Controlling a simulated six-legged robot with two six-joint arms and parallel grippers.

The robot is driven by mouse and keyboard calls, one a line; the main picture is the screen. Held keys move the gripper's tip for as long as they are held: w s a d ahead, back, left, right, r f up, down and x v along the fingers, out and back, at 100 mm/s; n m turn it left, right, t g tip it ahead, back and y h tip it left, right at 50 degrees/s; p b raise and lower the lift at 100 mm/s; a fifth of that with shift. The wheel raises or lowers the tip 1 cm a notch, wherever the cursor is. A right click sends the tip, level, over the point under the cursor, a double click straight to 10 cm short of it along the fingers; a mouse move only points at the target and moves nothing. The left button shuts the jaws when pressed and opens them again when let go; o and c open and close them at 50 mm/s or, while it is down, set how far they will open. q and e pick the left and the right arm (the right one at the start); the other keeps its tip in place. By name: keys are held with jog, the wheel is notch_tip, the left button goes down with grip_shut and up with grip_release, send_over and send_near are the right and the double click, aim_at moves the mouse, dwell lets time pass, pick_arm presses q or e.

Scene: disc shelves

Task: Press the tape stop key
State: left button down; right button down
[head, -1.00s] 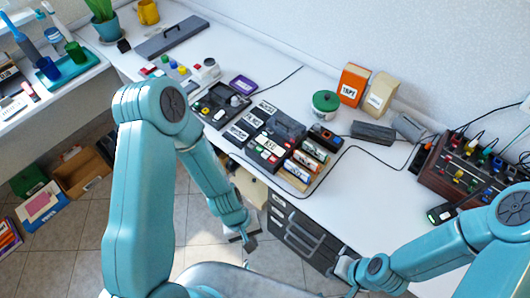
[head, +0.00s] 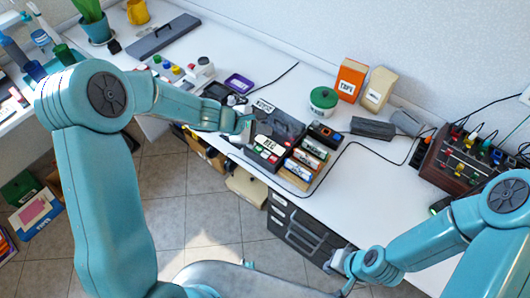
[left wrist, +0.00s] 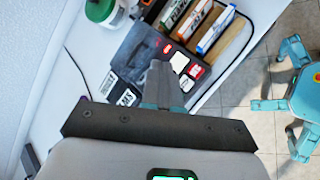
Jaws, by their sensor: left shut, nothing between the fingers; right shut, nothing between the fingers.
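The dark tape machine (head: 284,128) with white-labelled keys sits on the white desk. It also shows in the left wrist view (left wrist: 143,48), with white and red keys (left wrist: 179,62) along its right side and white labels at its lower left. The lettering on the keys is too small to read surely, so I cannot tell which is stop. My left gripper (head: 247,127) is shut and empty, at the machine's left side. In the left wrist view its fingers (left wrist: 156,80) lie over the machine, left of the keys; contact cannot be told. My right gripper (head: 340,264) is shut, low and away from the desk's front edge.
Several labelled cartridges (head: 308,153) stand right of the machine. A green-lidded pot (head: 323,100) and an orange box (head: 350,80) are behind. A cable (head: 352,146) runs across the desk. A knobbed control box (head: 467,160) is at the right. The desk's right front is clear.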

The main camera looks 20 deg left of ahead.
aim_at(263, 155)
pick_arm(q)
jog(key=shift+f, duration=0.1)
notch_tip(263, 155, down, 8)
jog(key=b, duration=0.7)
jog(key=shift+f, duration=0.25)
jog(key=shift+f+b, duration=0.15)
jog(key=shift+b, duration=0.2)
dwell(1.4)
jog(key=shift+f+b, duration=0.4)
jog(key=shift+b, duration=0.2)
jog(key=shift+f+b, duration=0.4)
jog(key=shift+b, duration=0.1)
dwell(0.4)
jog(key=shift+r, duration=0.15)
jog(key=shift+r+p, duration=0.6)
jog(key=shift+r, duration=0.1)
